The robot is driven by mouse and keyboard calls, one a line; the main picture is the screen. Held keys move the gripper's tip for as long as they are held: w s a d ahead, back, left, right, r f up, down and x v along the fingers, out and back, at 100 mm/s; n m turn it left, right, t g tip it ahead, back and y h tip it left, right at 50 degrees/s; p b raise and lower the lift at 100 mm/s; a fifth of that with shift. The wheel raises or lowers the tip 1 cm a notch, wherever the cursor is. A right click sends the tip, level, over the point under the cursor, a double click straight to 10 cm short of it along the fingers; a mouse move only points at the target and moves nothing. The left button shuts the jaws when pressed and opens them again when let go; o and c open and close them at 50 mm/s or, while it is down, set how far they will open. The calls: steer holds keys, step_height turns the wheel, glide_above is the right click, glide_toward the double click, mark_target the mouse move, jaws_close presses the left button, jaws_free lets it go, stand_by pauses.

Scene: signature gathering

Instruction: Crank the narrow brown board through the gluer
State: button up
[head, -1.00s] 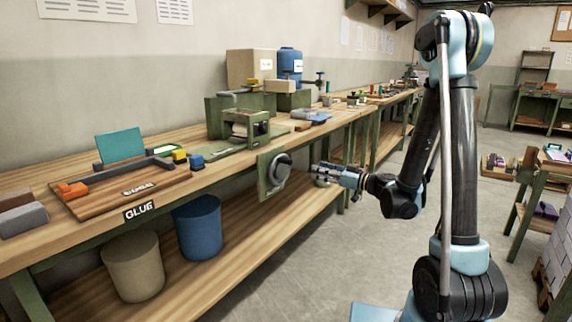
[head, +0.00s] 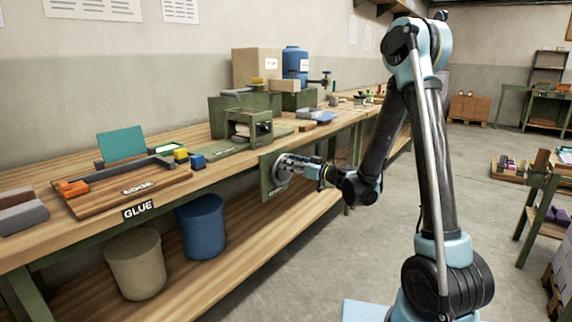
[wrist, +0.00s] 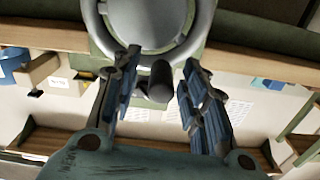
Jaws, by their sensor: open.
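The gluer (head: 232,131), a green machine with a pale roller, stands on the bench in the head view. Its round grey crank wheel (head: 281,172) is on a green plate (head: 267,190) at the bench front. My gripper (wrist: 161,68) is open at the wheel. In the wrist view its two blue-grey fingers are on either side of a dark crank knob (wrist: 160,82), with gaps showing on both sides. The wheel (wrist: 150,22) fills the top of that view. I cannot clearly pick out the narrow brown board; a small brown piece (head: 306,127) lies right of the gluer.
A wooden board with a grey frame (head: 130,186) and a GLUE label (head: 139,209) are at the bench left. A beige bin (head: 136,264) and a blue bin (head: 202,226) stand on the lower shelf.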

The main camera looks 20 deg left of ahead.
steer(key=shift+x, duration=0.8)
steer(key=shift+c, duration=0.6)
jaws_close()
